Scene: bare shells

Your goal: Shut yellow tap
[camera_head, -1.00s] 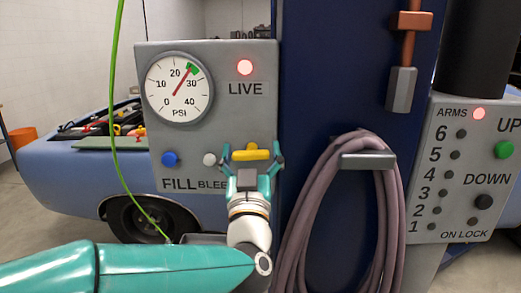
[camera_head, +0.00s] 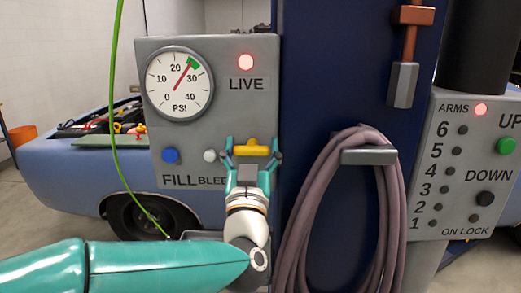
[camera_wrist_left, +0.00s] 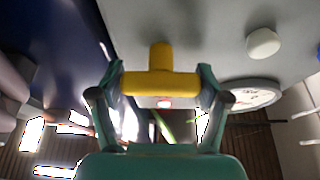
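The yellow tap (camera_head: 252,151) sits on the front of a grey panel, above and right of the word BLEED. Its bar handle lies level, with a short stem; it also shows in the left wrist view (camera_wrist_left: 160,84). My left gripper (camera_head: 252,146) is at the tap, its teal fingers spread on either side of the bar. In the left wrist view the fingers (camera_wrist_left: 161,78) stand close to the bar's two ends; whether they touch it I cannot tell. My right gripper is not in view.
The grey panel (camera_head: 215,110) carries a pressure gauge (camera_head: 180,84), a lit LIVE lamp (camera_head: 246,62), a blue knob (camera_head: 170,155) and a white knob (camera_head: 210,156). A coiled hose (camera_head: 312,215) hangs right of my left arm. A green cable (camera_head: 113,110) hangs at the left.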

